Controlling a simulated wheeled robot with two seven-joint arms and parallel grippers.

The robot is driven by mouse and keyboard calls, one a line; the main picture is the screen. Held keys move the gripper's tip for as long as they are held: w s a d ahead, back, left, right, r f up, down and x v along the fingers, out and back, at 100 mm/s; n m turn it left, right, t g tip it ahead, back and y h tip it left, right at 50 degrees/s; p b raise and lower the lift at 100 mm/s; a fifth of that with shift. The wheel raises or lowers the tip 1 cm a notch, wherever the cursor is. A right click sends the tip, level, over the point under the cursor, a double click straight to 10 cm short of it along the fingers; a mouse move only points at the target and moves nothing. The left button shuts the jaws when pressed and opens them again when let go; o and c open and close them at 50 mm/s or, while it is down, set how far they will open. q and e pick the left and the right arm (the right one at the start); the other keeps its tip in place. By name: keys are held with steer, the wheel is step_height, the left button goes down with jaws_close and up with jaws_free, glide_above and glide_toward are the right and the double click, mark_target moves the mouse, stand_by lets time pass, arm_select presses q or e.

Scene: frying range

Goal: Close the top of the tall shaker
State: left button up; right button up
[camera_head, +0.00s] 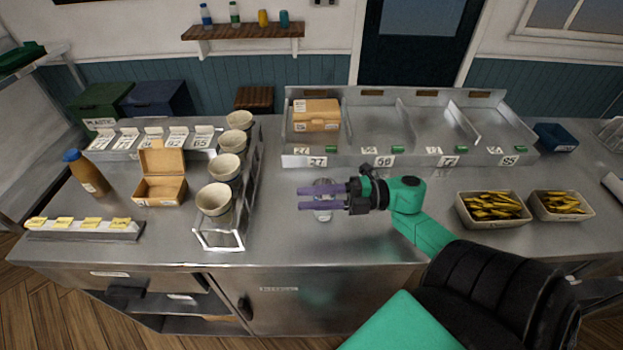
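A small pale, partly see-through container with a label (322,216), which may be the tall shaker, stands on the steel counter near the middle. The purple fingers of my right gripper (303,198) cross it from the right, one nearer the back and one nearer the front. The fingers are apart, with a gap between them. Parts of the container show behind, between and in front of the fingers. I cannot tell whether they touch it. Its top is largely covered, so whether it is open or closed is unclear. My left gripper is not in view.
Left of the container is a wire rack (222,240) with several bowls. Behind is a divided steel tray (360,158) holding a carton (317,114).

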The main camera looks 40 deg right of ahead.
steer(key=shift+d, duration=0.1)
steer(key=b+v, duration=0.4)
steer(key=v, duration=0.8)
